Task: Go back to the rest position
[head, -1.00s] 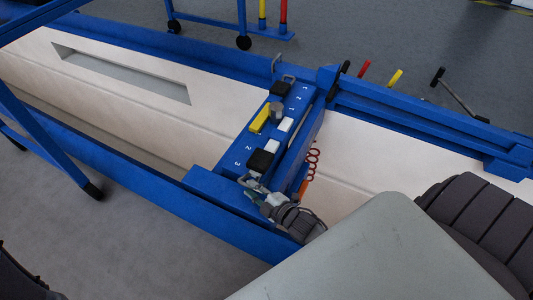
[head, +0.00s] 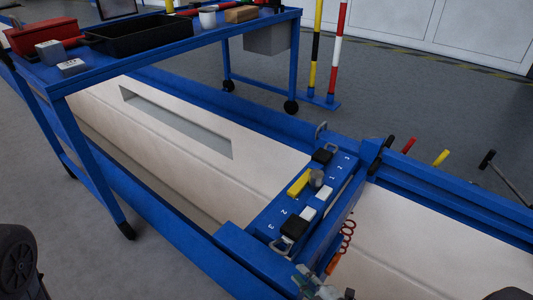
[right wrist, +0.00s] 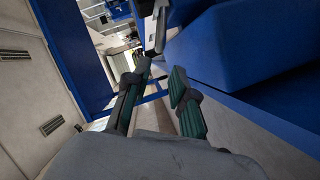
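The blue sliding jack (head: 268,210) lies across the white-and-blue pit rails. Its top carries a yellow block, black and white blocks, a grey cylinder and printed numbers. My right gripper (head: 316,284) is at the bottom edge of the head view, partly cut off, beside the near end of the jack. In the right wrist view my right gripper (right wrist: 160,76) has its two green-padded fingers apart, with nothing seen between them. A dark rounded part of mine is at the lower left of the head view. My left gripper does not show.
A blue cart (head: 190,35) with a black tray (head: 138,32) and red toolbox (head: 42,36) stands at upper left, over the rail. A red coiled hose (head: 348,235) hangs beside the jack. Striped posts (head: 335,50) stand behind. Grey floor (head: 420,110) is free at upper right.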

